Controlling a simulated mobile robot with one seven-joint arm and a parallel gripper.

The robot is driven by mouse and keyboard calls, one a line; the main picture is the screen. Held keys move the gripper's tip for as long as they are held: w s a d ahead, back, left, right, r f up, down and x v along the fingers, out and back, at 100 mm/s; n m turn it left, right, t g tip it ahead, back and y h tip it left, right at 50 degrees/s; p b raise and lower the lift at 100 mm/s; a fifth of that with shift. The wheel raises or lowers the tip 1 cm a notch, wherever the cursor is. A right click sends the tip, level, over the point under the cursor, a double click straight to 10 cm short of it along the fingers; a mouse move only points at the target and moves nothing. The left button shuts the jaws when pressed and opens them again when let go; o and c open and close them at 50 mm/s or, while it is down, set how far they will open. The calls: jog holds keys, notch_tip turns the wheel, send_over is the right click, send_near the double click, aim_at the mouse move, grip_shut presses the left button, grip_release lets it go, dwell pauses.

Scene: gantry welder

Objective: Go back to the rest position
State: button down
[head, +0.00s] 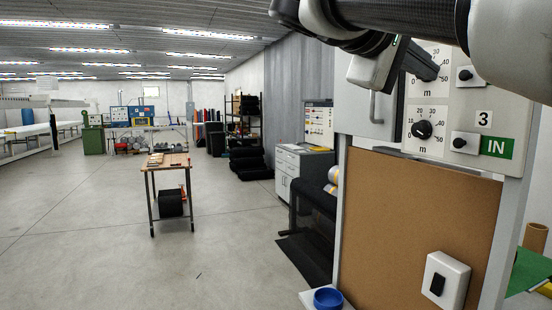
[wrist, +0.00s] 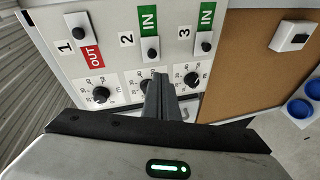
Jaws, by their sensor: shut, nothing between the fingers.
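My gripper (head: 432,74) is shut and empty in front of the control panel (head: 505,105) at the upper right of the head view. In the wrist view its closed fingers (wrist: 159,98) point at the panel (wrist: 120,20) and partly cover the middle dial (wrist: 147,84). The left dial (wrist: 99,94) and right dial (wrist: 191,79) show on either side. Sign 1 reads OUT in red (wrist: 91,57); sign 2 (wrist: 149,20) and sign 3 (wrist: 207,15) read IN in green. I cannot tell whether the fingers touch the panel.
A brown board (head: 420,220) with a white rocker switch (head: 445,281) is below the panel. A blue bowl (head: 328,299) sits at its foot. A grey cabinet (head: 290,170) stands behind. A small work table (head: 165,163) is mid-left, with open floor (head: 80,240) around it.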

jog(key=s+a+f+g+y, duration=0.1)
jog(key=s+f+y, duration=0.2)
jog(key=f, duration=0.7)
jog(key=s+f+g+y, duration=0.1)
jog(key=s+f+y, duration=0.15)
jog(key=f, duration=0.75)
jog(key=s+a+f+m+y, duration=0.1)
jog(key=s+a+f+y, duration=0.1)
jog(key=f, duration=0.5)
jog(key=s+a+f+m+g+y, duration=0.1)
jog(key=s+a+f+m+y, duration=0.1)
jog(key=f, duration=0.5)
jog(key=s+a+f+m+y, duration=0.1)
jog(key=s+a+f+y, duration=0.2)
jog(key=s+a+f, duration=0.2)
notch_tip(320, 180, down, 2)
jog(key=shift+s+f, duration=0.25)
jog(key=shift+s, duration=0.5)
jog(key=shift+y, duration=0.25)
